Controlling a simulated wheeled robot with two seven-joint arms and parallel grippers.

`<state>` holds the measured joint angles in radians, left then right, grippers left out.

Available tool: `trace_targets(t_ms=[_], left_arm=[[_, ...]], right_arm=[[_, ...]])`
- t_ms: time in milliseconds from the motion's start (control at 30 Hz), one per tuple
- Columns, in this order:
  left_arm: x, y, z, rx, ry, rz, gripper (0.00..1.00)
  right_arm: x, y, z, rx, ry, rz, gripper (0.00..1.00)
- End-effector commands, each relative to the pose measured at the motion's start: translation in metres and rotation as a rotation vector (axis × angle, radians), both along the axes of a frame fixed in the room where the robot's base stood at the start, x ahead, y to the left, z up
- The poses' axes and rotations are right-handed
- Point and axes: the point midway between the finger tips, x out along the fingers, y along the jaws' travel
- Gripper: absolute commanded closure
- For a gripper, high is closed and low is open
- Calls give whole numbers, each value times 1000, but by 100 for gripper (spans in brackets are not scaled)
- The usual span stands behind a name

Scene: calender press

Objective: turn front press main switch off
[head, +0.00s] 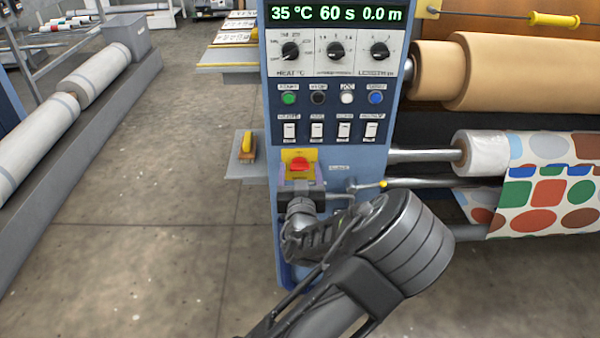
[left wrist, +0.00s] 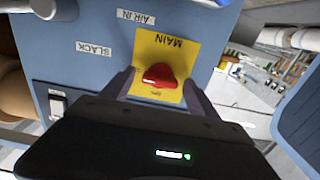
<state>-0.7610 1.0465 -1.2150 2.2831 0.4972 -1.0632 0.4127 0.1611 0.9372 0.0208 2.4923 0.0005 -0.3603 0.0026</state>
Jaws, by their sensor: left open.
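The main switch (head: 299,164) is a red knob on a yellow plate, low on the blue front panel of the press. In the left wrist view the red knob (left wrist: 159,76) sits on the yellow plate (left wrist: 181,48) marked MAIN. My left gripper (head: 301,181) is right in front of the switch, and its arm hides the lower panel. In the left wrist view its two fingers (left wrist: 157,88) are open, one on each side of the knob. I cannot tell whether they touch it. My right gripper is not in view.
Above the switch are four rocker switches (head: 316,131), several round buttons (head: 318,98), dials (head: 336,51) and a lit display (head: 336,14). A lever with a yellow tip (head: 384,184) and patterned fabric (head: 545,190) are at the right. Floor (head: 150,220) at left is clear.

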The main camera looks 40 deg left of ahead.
Motion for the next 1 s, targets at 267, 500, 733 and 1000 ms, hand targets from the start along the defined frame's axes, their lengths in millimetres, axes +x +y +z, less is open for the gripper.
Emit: trace_targets(t_ms=[267, 500, 733, 1000], left_arm=[[0, 0, 0, 0, 0, 0, 41], [0, 0, 0, 0, 0, 0, 60], [0, 0, 0, 0, 0, 0, 79], [0, 0, 0, -1, -1, 0, 93]], right_arm=[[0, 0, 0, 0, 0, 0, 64], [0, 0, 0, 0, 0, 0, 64], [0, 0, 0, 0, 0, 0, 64], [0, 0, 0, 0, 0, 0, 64]])
